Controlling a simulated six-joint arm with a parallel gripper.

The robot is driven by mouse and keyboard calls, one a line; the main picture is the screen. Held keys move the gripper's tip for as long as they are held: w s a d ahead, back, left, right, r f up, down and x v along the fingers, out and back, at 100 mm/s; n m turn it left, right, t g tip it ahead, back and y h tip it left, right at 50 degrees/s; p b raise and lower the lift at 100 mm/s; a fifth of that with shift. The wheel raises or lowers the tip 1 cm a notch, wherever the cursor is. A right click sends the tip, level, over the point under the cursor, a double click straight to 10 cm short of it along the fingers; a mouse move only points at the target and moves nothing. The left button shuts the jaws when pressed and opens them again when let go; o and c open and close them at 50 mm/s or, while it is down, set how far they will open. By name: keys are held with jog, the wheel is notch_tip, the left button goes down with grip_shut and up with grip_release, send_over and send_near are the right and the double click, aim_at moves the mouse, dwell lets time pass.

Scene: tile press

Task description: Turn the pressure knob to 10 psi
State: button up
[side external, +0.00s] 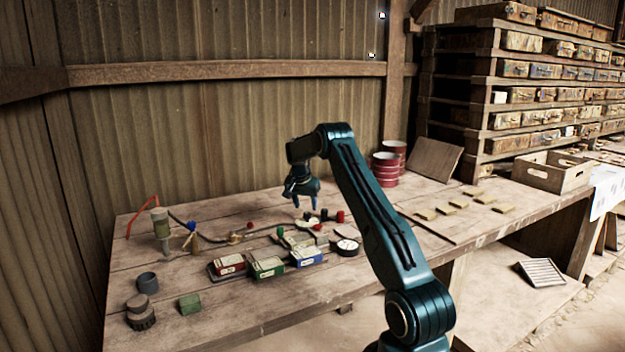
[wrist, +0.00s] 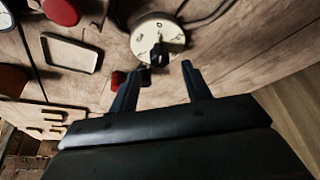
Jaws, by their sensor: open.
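The pressure knob is a black pointer knob (wrist: 159,55) on a round cream dial (wrist: 158,30) with dark marks, in the upper middle of the wrist view. The marks are too small to read. In the side external view the dial is small and pale, just below my gripper (side external: 306,203). My gripper is open, with its two dark fingers (wrist: 159,70) pointing toward the dial in the wrist view. The knob appears between the fingertips' lines, apart from them. Nothing is held. I cannot tell the exact height of the fingertips above the knob.
Small red and black parts (side external: 340,216) stand close to the dial. A black-rimmed gauge (side external: 347,246) and red (side external: 228,263), green (side external: 267,267) and blue (side external: 307,256) boxes lie in front. A green-topped cylinder (side external: 160,222) stands left.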

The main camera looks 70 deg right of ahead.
aim_at(307, 212)
jog(key=shift+x, duration=1.9)
jog(key=c, duration=1)
jog(key=shift+m, duration=0.4)
jog(key=shift+w+m+g, duration=0.15)
jog(key=shift+m+g, duration=0.75)
jog(key=shift+m, duration=1.1)
jog(key=shift+m+y, duration=0.3)
jog(key=shift+m, duration=0.3)
jog(key=o, duration=1)
